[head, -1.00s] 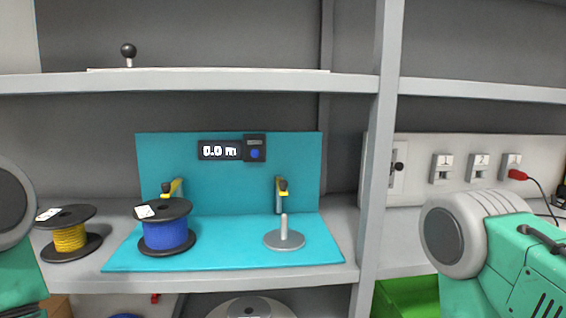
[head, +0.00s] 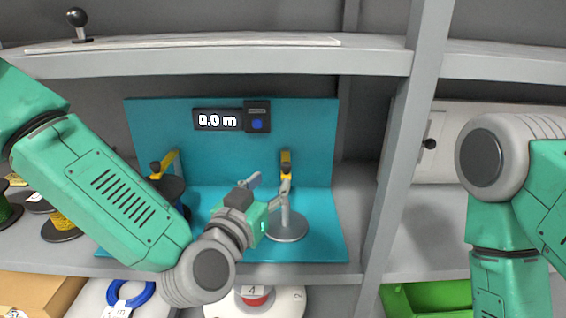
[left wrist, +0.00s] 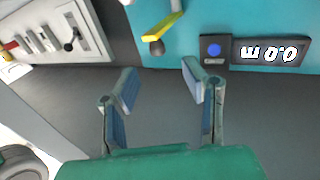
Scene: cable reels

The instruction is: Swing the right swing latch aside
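The right swing latch (head: 286,158) is a yellow arm with a dark knob on the teal back panel, above the grey spindle. It also shows in the left wrist view (left wrist: 163,26), at the top centre, that view being upside down. My left gripper (head: 268,189) is open in front of the panel, below and slightly left of the latch knob, not touching it. In the left wrist view its two fingers (left wrist: 158,78) are spread with nothing between them. My right arm shows at the right edge, but its gripper is out of view.
The left latch (head: 172,163) stands above a dark reel (head: 171,188), mostly hidden by my left arm. The spindle (head: 287,229) with its upright pin is close to my left gripper. A display (head: 217,120) reads 0.0 m. A grey post (head: 408,150) stands to the right.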

